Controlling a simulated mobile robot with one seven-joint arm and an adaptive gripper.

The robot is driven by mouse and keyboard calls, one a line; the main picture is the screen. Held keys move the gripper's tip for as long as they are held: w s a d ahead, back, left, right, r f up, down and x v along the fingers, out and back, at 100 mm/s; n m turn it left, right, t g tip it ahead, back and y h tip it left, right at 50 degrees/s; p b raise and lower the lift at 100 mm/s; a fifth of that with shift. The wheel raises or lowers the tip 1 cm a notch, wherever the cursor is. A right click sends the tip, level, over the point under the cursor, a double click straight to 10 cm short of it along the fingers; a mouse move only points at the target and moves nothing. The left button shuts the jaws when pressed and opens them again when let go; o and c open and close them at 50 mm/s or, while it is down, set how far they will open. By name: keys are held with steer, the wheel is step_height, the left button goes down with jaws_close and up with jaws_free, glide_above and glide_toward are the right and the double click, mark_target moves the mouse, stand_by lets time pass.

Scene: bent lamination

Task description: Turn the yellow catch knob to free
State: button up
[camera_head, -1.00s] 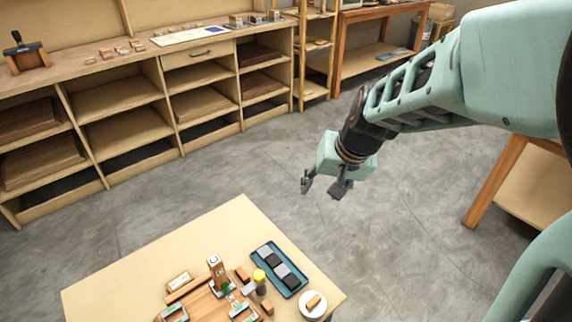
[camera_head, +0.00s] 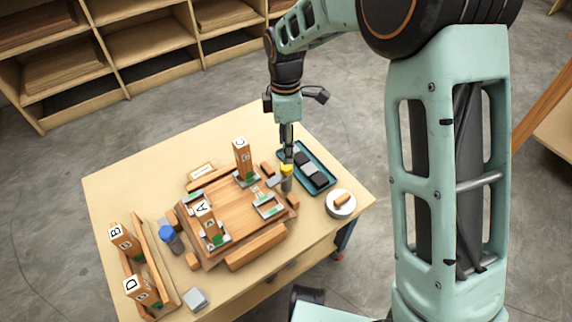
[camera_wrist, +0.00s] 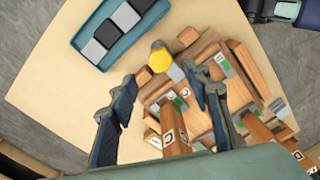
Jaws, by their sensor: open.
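The yellow catch knob (camera_head: 287,169) stands on a grey stem at the right corner of the wooden fixture (camera_head: 246,205). In the wrist view the knob (camera_wrist: 160,60) lies just beyond my fingertips, roughly in line with the gap between them. My gripper (camera_head: 287,150) points down over the knob, and its fingers (camera_wrist: 160,80) are apart with nothing between them. In the head view the fingers overlap the space right above the knob, so I cannot tell whether they touch it.
A teal tray (camera_head: 326,186) with dark and light blocks lies close right of the knob. A tall block marked C (camera_head: 241,156) stands left of it. A round white dish (camera_head: 341,211) is at front right. A blue knob (camera_head: 167,234) and posts B and D stand left.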

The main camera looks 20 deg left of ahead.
mark_target(286, 171)
step_height(286, 171, down, 7)
steer(key=shift+s+f+b, duration=0.1)
steer(key=shift+s+b, duration=0.05)
steer(key=shift+b, duration=0.65)
steer(key=c, duration=1.2)
